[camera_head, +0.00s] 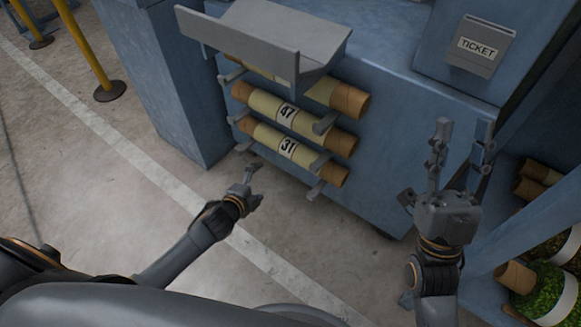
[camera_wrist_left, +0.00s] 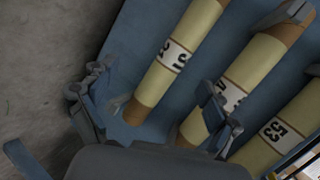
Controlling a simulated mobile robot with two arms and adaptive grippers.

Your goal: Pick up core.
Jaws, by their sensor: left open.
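Yellow cardboard cores lie on rack pegs on the front of the blue cabinet. The lowest core (camera_head: 270,137) is labelled 31; the core (camera_head: 265,101) above it is labelled 47. The top core (camera_head: 322,90) is partly hidden under a grey shelf. In the left wrist view, core 31 (camera_wrist_left: 187,31), core 47 (camera_wrist_left: 252,68) and a core labelled 53 (camera_wrist_left: 303,112) run diagonally. My left gripper (camera_head: 254,185) is open and empty, below and left of core 31; core 31's brown end shows between its fingers (camera_wrist_left: 160,88). My right gripper (camera_head: 464,135) is open and empty, right of the cores.
A grey shelf (camera_head: 265,30) juts out above the cores. A ticket box (camera_head: 481,46) is on the cabinet. At the right, a blue shelf unit holds brown tubes (camera_head: 530,188) and turf rolls (camera_head: 545,290). Yellow posts (camera_head: 88,45) stand at the upper left.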

